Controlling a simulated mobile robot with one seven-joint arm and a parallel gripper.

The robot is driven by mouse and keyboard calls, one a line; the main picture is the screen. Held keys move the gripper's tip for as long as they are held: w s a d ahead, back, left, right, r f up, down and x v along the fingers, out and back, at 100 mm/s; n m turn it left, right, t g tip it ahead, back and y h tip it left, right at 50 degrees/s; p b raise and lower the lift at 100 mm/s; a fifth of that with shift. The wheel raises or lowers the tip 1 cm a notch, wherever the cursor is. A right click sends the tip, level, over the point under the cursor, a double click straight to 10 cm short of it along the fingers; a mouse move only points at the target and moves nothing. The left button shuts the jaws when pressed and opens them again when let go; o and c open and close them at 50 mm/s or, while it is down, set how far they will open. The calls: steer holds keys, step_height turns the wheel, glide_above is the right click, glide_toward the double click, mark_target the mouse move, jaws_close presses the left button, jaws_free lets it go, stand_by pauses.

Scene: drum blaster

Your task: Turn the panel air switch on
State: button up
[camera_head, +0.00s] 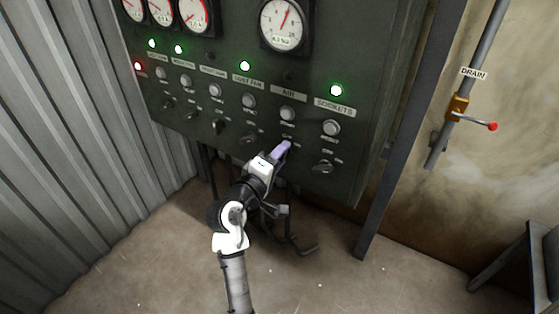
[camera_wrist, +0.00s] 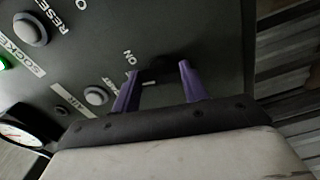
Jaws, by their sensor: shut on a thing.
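The dark green control panel (camera_head: 225,75) carries a row of rotary switches. The air switch is in the column under the AIR label (camera_head: 288,92) and its grey button (camera_head: 287,114). In the head view my gripper, with its purple fingers (camera_head: 283,149), covers this switch. In the wrist view the dark air switch knob (camera_wrist: 157,69) shows between the two purple fingertips, by an ON mark. My gripper is shut on it. The knob's exact angle is hard to tell. The lamp above the AIR label (camera_head: 288,76) is dark.
Lit green lamps show over neighbouring columns, such as SOCKETS (camera_head: 336,90). The sockets switch (camera_head: 323,167) is close on the right and another switch (camera_head: 250,139) on the left. A metal post (camera_head: 405,135) and a drain valve (camera_head: 457,107) stand right of the panel.

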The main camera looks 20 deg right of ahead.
steer(key=shift+m+b, duration=3.75)
steer(key=shift+m, duration=1.05)
steer(key=o, duration=1)
steer(key=shift+a, duration=0.1)
